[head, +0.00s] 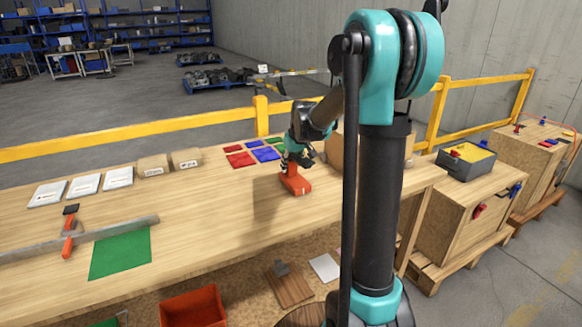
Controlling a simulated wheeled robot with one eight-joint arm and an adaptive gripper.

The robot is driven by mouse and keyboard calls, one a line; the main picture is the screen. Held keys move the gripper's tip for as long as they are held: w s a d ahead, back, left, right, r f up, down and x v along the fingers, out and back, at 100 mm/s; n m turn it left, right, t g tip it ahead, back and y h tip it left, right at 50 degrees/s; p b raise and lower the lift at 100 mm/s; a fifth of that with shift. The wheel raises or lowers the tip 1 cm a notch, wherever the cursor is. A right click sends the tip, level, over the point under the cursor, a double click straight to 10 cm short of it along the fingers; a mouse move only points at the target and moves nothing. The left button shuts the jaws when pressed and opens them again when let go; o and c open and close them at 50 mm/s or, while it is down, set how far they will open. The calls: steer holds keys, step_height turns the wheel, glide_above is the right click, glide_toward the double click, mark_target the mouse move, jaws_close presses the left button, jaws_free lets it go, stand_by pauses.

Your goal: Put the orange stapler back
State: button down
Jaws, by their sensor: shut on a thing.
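The orange stapler (295,184) is at the middle of the wooden workbench (190,215), below my gripper (294,163). My gripper points down and is shut on its upper part. The stapler's lower end looks close to or on the bench top; I cannot tell whether it touches. The fingertips are small and partly hidden against the stapler. A green mat (120,252) lies flat near the bench's front left.
Red pads (238,158), blue pads (264,154) and green pads lie behind the stapler. Small boxes (186,160) and white packets (83,184) line the back left. A long metal bar (120,226) and an orange-handled clamp (68,245) lie at left. A yellow rail (150,136) runs behind.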

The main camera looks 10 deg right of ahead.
steer(key=shift+f, duration=0.25)
steer(key=c, duration=1.1)
jaws_free()
steer(key=shift+f, duration=0.15)
steer(key=shift+o, duration=0.2)
steer(key=v, duration=1.2)
